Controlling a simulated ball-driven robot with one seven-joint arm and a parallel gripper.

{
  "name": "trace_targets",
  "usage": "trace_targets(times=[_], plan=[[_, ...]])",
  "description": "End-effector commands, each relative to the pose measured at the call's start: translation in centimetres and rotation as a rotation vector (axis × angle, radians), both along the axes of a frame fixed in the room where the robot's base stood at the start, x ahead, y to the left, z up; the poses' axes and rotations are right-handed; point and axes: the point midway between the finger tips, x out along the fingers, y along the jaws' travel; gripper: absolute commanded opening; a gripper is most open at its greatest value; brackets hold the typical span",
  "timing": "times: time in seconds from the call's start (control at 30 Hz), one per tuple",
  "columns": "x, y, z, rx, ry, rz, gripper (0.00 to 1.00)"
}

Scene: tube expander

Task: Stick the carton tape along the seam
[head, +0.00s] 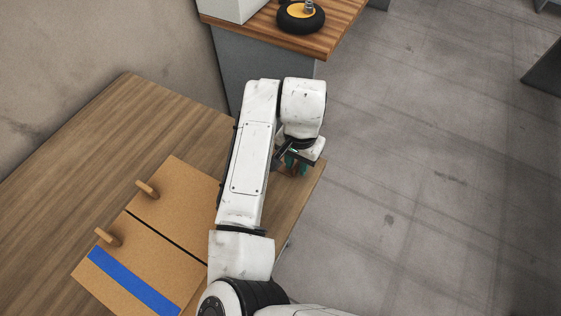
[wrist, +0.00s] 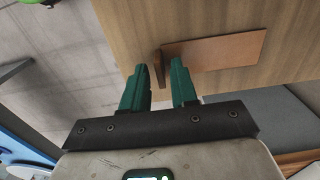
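The tan carton top (head: 178,192) lies on the table, with a dark straight seam (head: 165,233) across it. A flat brown strip (wrist: 222,52), likely the carton tape, lies on the wood near the table's edge, with an upright brown tab (wrist: 159,66) at one end. My gripper (wrist: 160,67) is open above that end. In the wrist view the tab shows between its two green fingertips; I cannot tell whether they touch it. In the head view my gripper (head: 296,163) is at the table's right end and my arm partly hides the strip.
A blue band (head: 133,283) runs along the carton's near part. Two wooden pegs, one farther (head: 147,189) and one nearer (head: 108,237), stand at its left edge. The wooden table (head: 130,120) is bare behind the carton. A second bench (head: 335,25) holds a black wheel (head: 301,17).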

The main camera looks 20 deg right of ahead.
Motion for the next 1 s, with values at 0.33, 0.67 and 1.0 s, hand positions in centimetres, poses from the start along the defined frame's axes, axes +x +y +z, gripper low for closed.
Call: trace_targets(times=[0.33, 0.67, 1.0], plan=[[0.0, 0.0, 0.0, 0.000, 0.000, 0.000, 0.00], [0.0, 0.0, 0.3, 0.000, 0.000, 0.000, 0.00], [0.0, 0.0, 2.2, 0.000, 0.000, 0.000, 0.00]])
